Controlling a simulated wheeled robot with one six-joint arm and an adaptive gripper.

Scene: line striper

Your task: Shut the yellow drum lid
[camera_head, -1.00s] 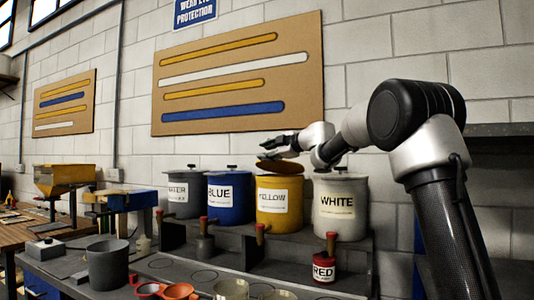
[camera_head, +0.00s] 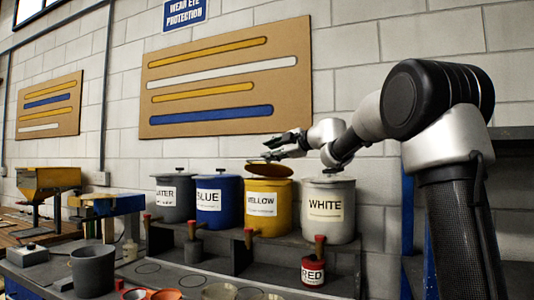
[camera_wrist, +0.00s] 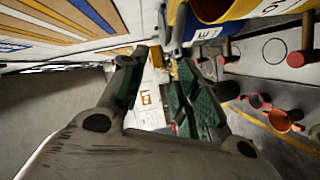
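The yellow drum (camera_head: 268,198) stands on the shelf between the blue and white drums, with a label reading YELLOW. Its orange-brown lid (camera_head: 270,170) shows as a disc at the drum's top and does not look seated on the rim. My gripper (camera_head: 273,149) is just above the lid, reaching in from the right; I cannot tell whether it touches. In the wrist view my gripper (camera_wrist: 155,85) has its two green-padded fingers spread, with nothing between them. The yellow drum's rim (camera_wrist: 236,14) shows at the top right there, with a dark brown opening.
The white drum (camera_head: 329,222) stands close under my wrist. The blue drum (camera_head: 218,215) and water drum (camera_head: 174,211) stand left. A red can (camera_head: 313,270) and a grey pot (camera_head: 93,268) are lower in front. The wall board (camera_head: 226,118) hangs behind.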

